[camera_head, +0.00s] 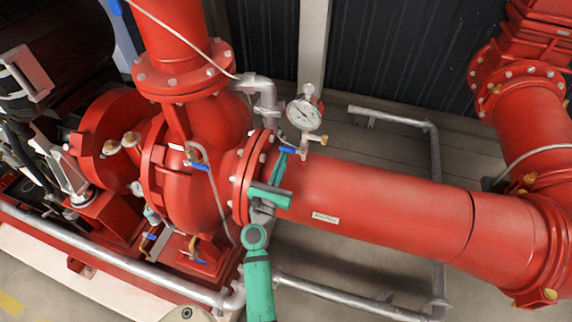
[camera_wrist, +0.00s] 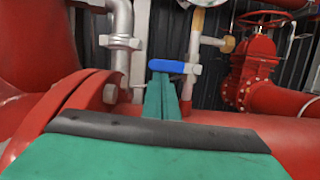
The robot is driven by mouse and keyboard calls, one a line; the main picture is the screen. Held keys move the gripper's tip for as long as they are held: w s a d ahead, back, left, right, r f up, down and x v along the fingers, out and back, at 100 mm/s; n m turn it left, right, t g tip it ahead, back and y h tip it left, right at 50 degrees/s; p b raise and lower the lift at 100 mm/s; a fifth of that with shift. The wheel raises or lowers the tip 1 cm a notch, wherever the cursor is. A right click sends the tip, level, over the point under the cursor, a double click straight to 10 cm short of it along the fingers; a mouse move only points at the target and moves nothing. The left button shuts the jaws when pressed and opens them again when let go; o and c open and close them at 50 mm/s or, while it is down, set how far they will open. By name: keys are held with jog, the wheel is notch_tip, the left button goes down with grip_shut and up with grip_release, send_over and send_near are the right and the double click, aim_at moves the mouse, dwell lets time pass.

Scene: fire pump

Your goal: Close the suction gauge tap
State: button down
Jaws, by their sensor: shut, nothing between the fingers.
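The suction gauge (camera_head: 304,113) is a round white dial on a short stem above the red suction pipe (camera_head: 380,200). Its tap has a blue lever (camera_head: 287,150) low on the stem, pointing left and lying crosswise to it. In the wrist view the blue lever (camera_wrist: 172,67) lies nearly level, left of the pale and brass stem (camera_wrist: 196,42). My teal gripper (camera_head: 283,162) is shut and empty, its fingertips right at the lever. In the wrist view the fingertips (camera_wrist: 162,88) reach up just below and in front of the lever's left part. I cannot tell whether they touch it.
A red bolted flange (camera_head: 243,180) stands close left of my gripper. A grey pipe elbow (camera_head: 265,95) rises left of the gauge. Another blue-handled valve (camera_head: 198,165) sits on the pump. Grey rails (camera_head: 436,180) run behind and below the suction pipe.

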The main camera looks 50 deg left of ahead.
jog(key=v, duration=1)
jog(key=shift+s+d, duration=0.15)
jog(key=shift+s, duration=0.15)
jog(key=s+d+f+n+h, duration=0.25)
jog(key=d+n, duration=0.45)
jog(key=d, duration=0.6)
jog(key=s+d+f+n+h, duration=0.1)
jog(key=s+d+n+h, duration=0.15)
jog(key=d+n, duration=0.8)
jog(key=s+d+r+n+g+h, duration=0.1)
jog(key=s+d+n+g+h, duration=0.2)
jog(key=s+d+n, duration=1)
jog(key=s+d+h, duration=0.1)
jog(key=d, duration=0.2)
jog(key=shift+s+d+h, duration=0.2)
jog(key=shift+d+h, duration=0.1)
jog(key=shift+h, duration=0.1)
